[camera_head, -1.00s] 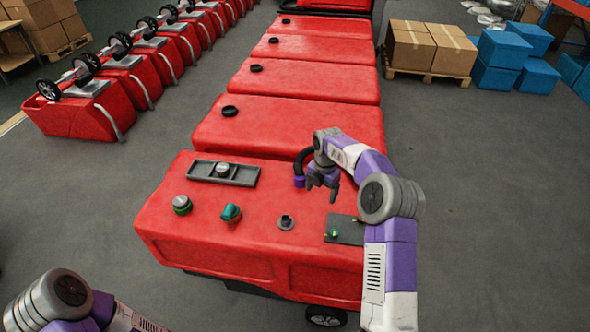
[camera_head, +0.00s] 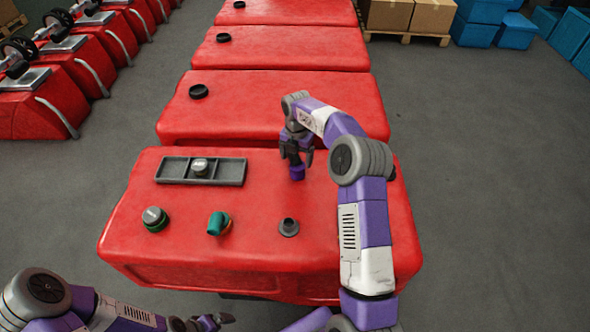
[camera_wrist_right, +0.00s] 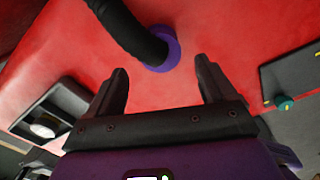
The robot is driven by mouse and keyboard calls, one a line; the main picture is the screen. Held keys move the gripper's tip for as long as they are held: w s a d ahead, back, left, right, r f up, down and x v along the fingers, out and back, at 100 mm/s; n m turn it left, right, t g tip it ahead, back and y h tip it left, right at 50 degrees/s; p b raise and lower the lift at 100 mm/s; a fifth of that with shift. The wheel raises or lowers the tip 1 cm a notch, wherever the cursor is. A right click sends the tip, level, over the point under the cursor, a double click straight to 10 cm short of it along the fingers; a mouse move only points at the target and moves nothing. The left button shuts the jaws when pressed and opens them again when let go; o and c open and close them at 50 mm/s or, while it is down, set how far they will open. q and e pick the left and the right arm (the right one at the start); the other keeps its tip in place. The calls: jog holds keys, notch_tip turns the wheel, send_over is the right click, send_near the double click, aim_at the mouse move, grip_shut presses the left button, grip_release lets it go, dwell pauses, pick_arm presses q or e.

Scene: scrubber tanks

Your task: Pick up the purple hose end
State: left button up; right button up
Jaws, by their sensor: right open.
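The purple hose end (camera_head: 297,172) is a short collar on a black hose, at the red tank's top. In the right wrist view, the collar (camera_wrist_right: 173,50) and the black hose (camera_wrist_right: 130,27) show just beyond the fingertips, near the middle of the gap. My right gripper (camera_head: 296,158) is open and appears just above the hose end, with no grip on it. Its two fingers also show apart in the right wrist view (camera_wrist_right: 163,78). In the head view my gripper hides most of the hose. My left gripper (camera_head: 222,319) is low at the bottom edge.
The nearest red tank (camera_head: 270,250) carries a dark tray (camera_head: 228,172) with a grey cap, a grey-and-green knob (camera_head: 154,219), a teal knob (camera_head: 219,223) and a dark grey port (camera_head: 288,227). More red tanks stand behind. Grey floor is clear at right.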

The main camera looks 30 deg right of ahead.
aim_at(296, 167)
jog(key=shift+s+f, duration=0.15)
jog(key=shift+f, duration=0.7)
notch_tip(296, 167, down, 5)
jog(key=shift+a+r+b, duration=0.1)
jog(key=shift+a+b, duration=0.05)
jog(key=shift+b, duration=1)
jog(key=shift+r, duration=0.1)
jog(key=shift+c, duration=0.3)
jog(key=c, duration=1)
jog(key=shift+r, duration=0.1)
notch_tip(296, 167, up, 11)
jog(key=p, duration=0.4)
jog(key=shift+f, duration=0.2)
jog(key=shift+r+p, duration=0.1)
jog(key=shift+p, duration=0.3)
